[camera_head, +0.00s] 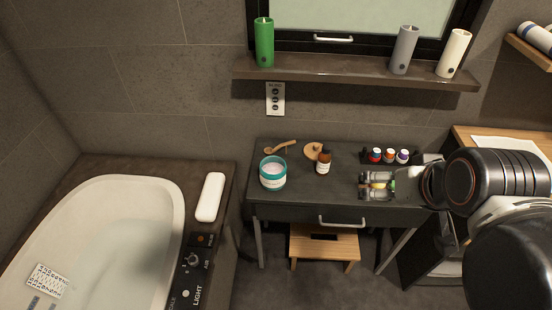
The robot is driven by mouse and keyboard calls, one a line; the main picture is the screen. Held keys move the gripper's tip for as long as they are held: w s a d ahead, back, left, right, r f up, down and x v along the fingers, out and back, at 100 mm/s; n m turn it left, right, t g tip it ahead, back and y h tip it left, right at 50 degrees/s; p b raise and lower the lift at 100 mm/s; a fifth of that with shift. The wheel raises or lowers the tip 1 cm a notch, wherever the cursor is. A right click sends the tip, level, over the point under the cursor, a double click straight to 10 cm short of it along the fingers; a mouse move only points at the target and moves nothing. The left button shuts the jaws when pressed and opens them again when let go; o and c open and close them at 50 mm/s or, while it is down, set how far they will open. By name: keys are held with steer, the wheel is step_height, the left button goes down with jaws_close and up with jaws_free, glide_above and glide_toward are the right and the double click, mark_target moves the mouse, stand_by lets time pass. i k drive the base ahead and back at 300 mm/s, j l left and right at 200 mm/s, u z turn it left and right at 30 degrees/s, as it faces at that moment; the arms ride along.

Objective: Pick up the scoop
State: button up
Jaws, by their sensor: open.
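The scoop (280,147) is a small light-wood piece lying on the dark vanity table near its back left, behind a teal jar (272,174). Its handle points to the right. My gripper (364,186) reaches in from the right and is over the right part of the same table, pointing left. Its fingers are open. Small yellow and green shapes show between or beneath the fingers; I cannot tell what they are or whether they touch.
A wooden disc (312,151) lies behind the brown bottle. A black rack (367,158) with small coloured-top bottles stands behind my gripper. A shelf (350,76) with candles overhangs the back wall. A bathtub (150,190) is at left. The table's front middle is clear.

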mark_target(268, 151)
steer(key=i+u, duration=0.15)
steer(key=u, duration=0.2)
steer(key=i+l+u, duration=0.1)
steer(key=u, duration=0.3)
steer(key=i+l+u, duration=0.1)
steer(key=u, duration=0.25)
steer(key=i+z, duration=0.15)
steer(key=k+u, duration=0.2)
steer(key=i, duration=0.1)
